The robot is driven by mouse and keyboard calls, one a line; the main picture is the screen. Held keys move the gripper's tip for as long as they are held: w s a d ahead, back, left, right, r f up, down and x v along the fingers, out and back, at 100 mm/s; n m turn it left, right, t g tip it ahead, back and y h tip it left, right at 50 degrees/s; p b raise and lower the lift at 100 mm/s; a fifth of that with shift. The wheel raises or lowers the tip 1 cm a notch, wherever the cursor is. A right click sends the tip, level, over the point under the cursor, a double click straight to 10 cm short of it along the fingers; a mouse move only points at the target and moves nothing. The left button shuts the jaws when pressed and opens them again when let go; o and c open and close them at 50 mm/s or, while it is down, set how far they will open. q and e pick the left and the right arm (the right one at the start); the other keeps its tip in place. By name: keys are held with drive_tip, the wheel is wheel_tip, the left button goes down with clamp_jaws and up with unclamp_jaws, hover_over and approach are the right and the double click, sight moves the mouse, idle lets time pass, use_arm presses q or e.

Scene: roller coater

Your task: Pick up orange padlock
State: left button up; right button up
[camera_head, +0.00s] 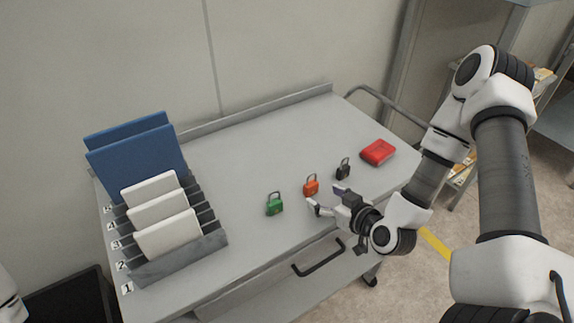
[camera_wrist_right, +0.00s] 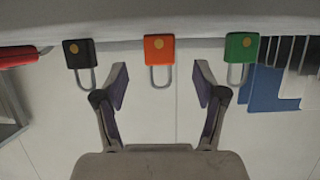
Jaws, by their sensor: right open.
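The orange padlock (camera_head: 311,187) stands on the grey cart top in the head view, between a green padlock (camera_head: 275,204) and a black padlock (camera_head: 343,169). My right gripper (camera_head: 323,198) is open just in front of the orange padlock. In the right wrist view the orange padlock (camera_wrist_right: 159,50) lies ahead of the gap between the open fingers (camera_wrist_right: 162,82), apart from them, with its shackle toward the gripper. The black padlock (camera_wrist_right: 79,54) and green padlock (camera_wrist_right: 240,48) are to either side. My left gripper does not show.
A red box (camera_head: 377,152) lies at the cart's right. A grey rack (camera_head: 180,256) with white and blue panels stands at the left. The cart top (camera_head: 262,148) behind the padlocks is clear. A drawer handle (camera_head: 318,258) is on the front.

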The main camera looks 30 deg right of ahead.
sight(313, 189)
drive_tip(key=shift+w+f, duration=0.25)
drive_tip(key=shift+w, duration=0.2)
drive_tip(key=shift+w+a+r, duration=0.1)
drive_tip(key=p+x, duration=0.1)
drive_tip(key=x, duration=0.4)
drive_tip(key=shift+w, duration=0.3)
drive_tip(key=shift+s+r, duration=0.1)
drive_tip(key=shift+s, duration=0.05)
drive_tip(key=shift+s+r, duration=0.1)
drive_tip(key=c, duration=1.3)
